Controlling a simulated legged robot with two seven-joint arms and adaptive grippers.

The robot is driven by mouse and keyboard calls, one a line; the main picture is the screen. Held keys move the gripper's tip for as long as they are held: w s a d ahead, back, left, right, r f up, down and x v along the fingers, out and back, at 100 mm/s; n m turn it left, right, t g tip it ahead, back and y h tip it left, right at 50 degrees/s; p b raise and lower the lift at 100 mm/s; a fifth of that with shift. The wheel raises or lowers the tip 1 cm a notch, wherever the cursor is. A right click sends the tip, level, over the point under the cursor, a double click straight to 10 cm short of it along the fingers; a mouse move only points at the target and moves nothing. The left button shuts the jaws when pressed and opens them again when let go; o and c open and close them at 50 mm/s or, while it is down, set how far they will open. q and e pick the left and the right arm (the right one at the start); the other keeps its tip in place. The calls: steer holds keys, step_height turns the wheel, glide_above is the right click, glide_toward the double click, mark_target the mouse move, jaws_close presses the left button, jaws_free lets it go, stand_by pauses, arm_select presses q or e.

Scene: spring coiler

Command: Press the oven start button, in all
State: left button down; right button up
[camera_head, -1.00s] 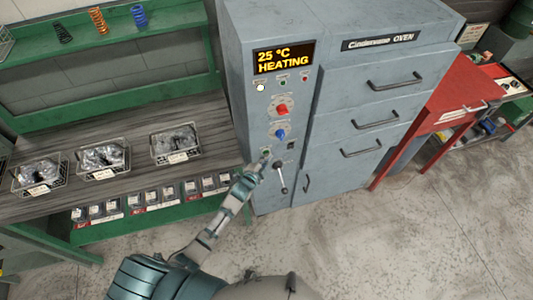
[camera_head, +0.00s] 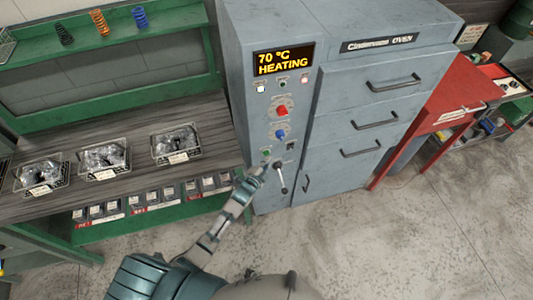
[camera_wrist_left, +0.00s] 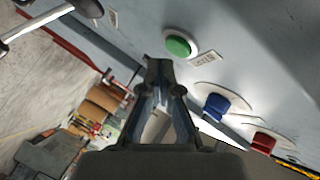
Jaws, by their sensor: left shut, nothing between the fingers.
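The grey oven (camera_head: 238,60) stands in the middle of the head view. Its display (camera_head: 283,61) reads "70 °C HEATING". A green button (camera_head: 266,152) sits low on its control panel, below a red knob (camera_head: 281,111) and a blue knob (camera_head: 280,134). The green button also shows large in the left wrist view (camera_wrist_left: 179,46). My left gripper (camera_head: 258,169) is shut and empty, just below and left of the button. In the left wrist view, its tips (camera_wrist_left: 158,65) are beside the button and look apart from it. My right gripper is not in view.
A lever with a dark ball end (camera_head: 283,190) sticks out right of my left gripper. Oven drawers (camera_head: 375,122) with handles are to the right. A green shelf bench (camera_head: 105,225) with baskets of parts stands left. A red cabinet (camera_head: 440,112) stands right.

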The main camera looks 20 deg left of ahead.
arm_select(q)
steer(key=s+d, duration=0.1)
steer(key=s+d+p, duration=0.1)
steer(key=s+p, duration=0.1)
steer(key=s, duration=0.1)
steer(key=shift+s+d, duration=0.1)
steer(key=shift+d, duration=0.3)
steer(key=shift+f, duration=0.1)
stand_by(0.7)
steer(key=s+a+f+n+g, duration=0.1)
steer(key=s+f+n+g, duration=0.1)
steer(key=s+f, duration=0.55)
steer(key=s+a+f+n+g+y+b, duration=0.15)
steer(key=s+f, duration=0.25)
steer(key=f, duration=0.7)
steer(key=s+a+f+n+g+p, duration=0.1)
steer(key=s+f+n+g, duration=0.15)
steer(key=s+f, duration=0.45)
steer(key=s+a+f+n+g, duration=0.1)
steer(key=s+a+f+g, duration=0.1)
steer(key=s+f, duration=0.4)
steer(key=s+a+f+n+g+b, duration=0.1)
steer(key=s+f, duration=0.5)
steer(key=s, duration=0.9)
steer(key=s+a+f+n+g+y, duration=0.1)
steer(key=s+f+g, duration=0.4)
steer(key=s, duration=0.6)
steer(key=shift+s+a+f+n+b, duration=0.15)
steer(key=shift+a+f+n+b, duration=0.2)
steer(key=shift+a+f+n, duration=0.55)
